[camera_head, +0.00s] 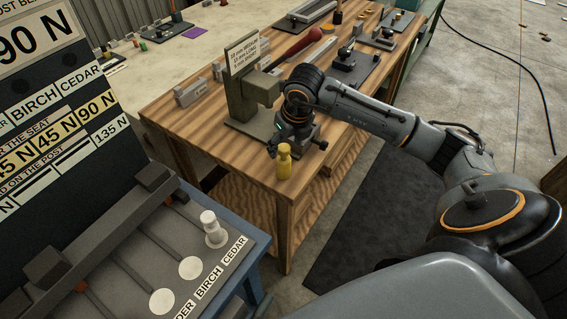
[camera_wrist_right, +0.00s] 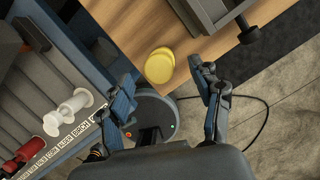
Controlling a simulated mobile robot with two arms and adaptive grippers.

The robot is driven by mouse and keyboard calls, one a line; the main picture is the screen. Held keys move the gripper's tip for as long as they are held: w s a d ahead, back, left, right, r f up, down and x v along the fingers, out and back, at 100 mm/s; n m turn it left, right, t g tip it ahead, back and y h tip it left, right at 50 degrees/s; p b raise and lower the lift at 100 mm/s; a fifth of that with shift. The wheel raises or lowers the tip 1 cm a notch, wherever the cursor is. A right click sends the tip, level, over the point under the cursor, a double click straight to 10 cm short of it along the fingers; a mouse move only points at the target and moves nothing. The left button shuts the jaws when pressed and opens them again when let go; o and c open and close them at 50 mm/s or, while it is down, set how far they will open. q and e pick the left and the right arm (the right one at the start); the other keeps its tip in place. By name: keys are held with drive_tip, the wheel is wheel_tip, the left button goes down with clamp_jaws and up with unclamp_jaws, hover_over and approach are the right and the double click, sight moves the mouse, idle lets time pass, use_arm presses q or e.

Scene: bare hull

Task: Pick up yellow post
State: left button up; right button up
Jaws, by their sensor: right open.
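The yellow post (camera_head: 284,163) stands upright near the front corner of the wooden workbench (camera_head: 215,160). In the right wrist view the yellow post (camera_wrist_right: 158,66) is seen from above as round yellow discs near the bench edge. My right gripper (camera_head: 295,146) is open and empty. It is just behind the post in the head view. In the wrist view the post appears between and beyond the open fingers (camera_wrist_right: 163,84), with no contact visible. My left gripper is not in view.
A green-grey press (camera_head: 245,95) with a sign stands close behind the post. A blue-framed stand (camera_head: 235,265) at the lower left holds a white post (camera_head: 213,230) beside labelled round spots. A red post (camera_wrist_right: 32,150) shows there in the wrist view.

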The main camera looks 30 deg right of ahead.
sight(282, 160)
drive_tip(key=x, duration=0.3)
drive_tip(key=shift+f, duration=0.2)
drive_tip(key=shift+w+f+p, duration=0.15)
drive_tip(key=shift+f+p, duration=0.4)
drive_tip(key=shift+p, duration=0.15)
drive_tip(key=p+x, duration=0.1)
drive_tip(key=x, duration=0.2)
drive_tip(key=shift+f, duration=0.65)
clamp_jaws()
drive_tip(key=shift+w+r, duration=0.1)
